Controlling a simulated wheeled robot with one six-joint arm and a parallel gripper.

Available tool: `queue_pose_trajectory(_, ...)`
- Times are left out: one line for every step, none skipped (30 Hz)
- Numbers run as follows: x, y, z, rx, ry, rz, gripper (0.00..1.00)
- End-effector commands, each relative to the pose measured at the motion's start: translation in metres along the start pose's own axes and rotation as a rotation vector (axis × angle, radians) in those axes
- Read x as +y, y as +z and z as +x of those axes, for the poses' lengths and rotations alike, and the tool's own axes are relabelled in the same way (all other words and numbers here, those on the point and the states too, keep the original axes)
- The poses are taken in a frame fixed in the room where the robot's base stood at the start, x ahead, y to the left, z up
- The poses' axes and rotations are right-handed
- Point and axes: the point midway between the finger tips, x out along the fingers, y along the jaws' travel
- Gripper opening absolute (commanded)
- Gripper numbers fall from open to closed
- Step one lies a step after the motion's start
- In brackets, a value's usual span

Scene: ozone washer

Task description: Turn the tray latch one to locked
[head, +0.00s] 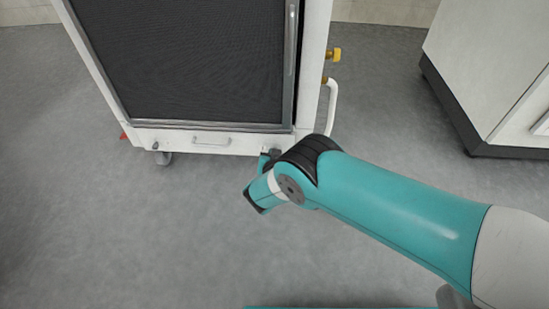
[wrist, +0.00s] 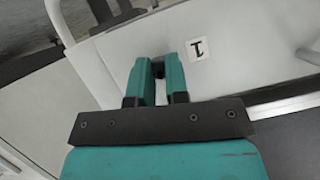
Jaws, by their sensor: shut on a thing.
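The tray front (head: 178,138) is the white strip along the bottom of the machine, under its dark screen. My gripper (wrist: 159,62) is at the right end of this strip, its teal fingers pointing at the white panel. The fingers are shut on tray latch one, which is small and mostly hidden between them. A white label with a "1" (wrist: 200,48) is on the panel right beside the fingertips. In the head view my arm covers most of the latch. I cannot tell the latch's exact angle.
A tray handle (head: 211,140) is in the middle of the strip, and a second small latch (head: 155,146) is at its left end. A yellow knob (head: 334,55) and a white pipe (head: 332,105) stick out on the machine's right side. A white cabinet (head: 490,70) stands at right.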

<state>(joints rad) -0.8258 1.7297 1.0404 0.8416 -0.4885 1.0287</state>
Motion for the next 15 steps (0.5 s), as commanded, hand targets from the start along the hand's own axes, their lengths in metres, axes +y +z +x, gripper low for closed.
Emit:
queue_pose_trajectory(-0.0002,0.002,0.0011,0.001,0.01,-0.025,0.0)
queue_pose_trajectory(-0.0003,0.0019,0.0011,0.001,0.017,-0.041,0.0)
queue_pose_trajectory(-0.0002,0.0017,0.0011,0.001,0.026,-0.06,0.0)
queue_pose_trajectory(-0.0003,0.0013,0.0011,0.002,0.032,-0.075,0.0)
queue_pose_trajectory(-0.0004,0.0011,0.0011,0.002,0.037,-0.087,0.0)
queue_pose_trajectory(-0.0004,0.0009,0.001,0.002,0.043,-0.102,0.0)
queue_pose_trajectory(-0.0004,0.0009,0.001,0.001,0.048,-0.112,0.0)
queue_pose_trajectory(-0.0004,0.0008,0.001,0.001,0.052,-0.12,0.0)
queue_pose_trajectory(-0.0005,0.0006,0.0009,0.001,0.056,-0.132,0.0)
queue_pose_trajectory(-0.0006,0.0005,0.0009,0.001,0.058,-0.139,0.0)
queue_pose_trajectory(-0.0005,0.0004,0.0008,0.001,0.061,-0.145,0.0)
queue_pose_trajectory(-0.0005,0.0002,0.0008,0.001,0.064,-0.151,0.0)
queue_pose_trajectory(-0.0004,0.0002,0.0007,0.001,0.066,-0.156,0.0)
queue_pose_trajectory(-0.0004,0.0001,0.0007,0.001,0.068,-0.159,0.0)
queue_pose_trajectory(-0.0004,0.0,0.0006,0.001,0.07,-0.164,0.0)
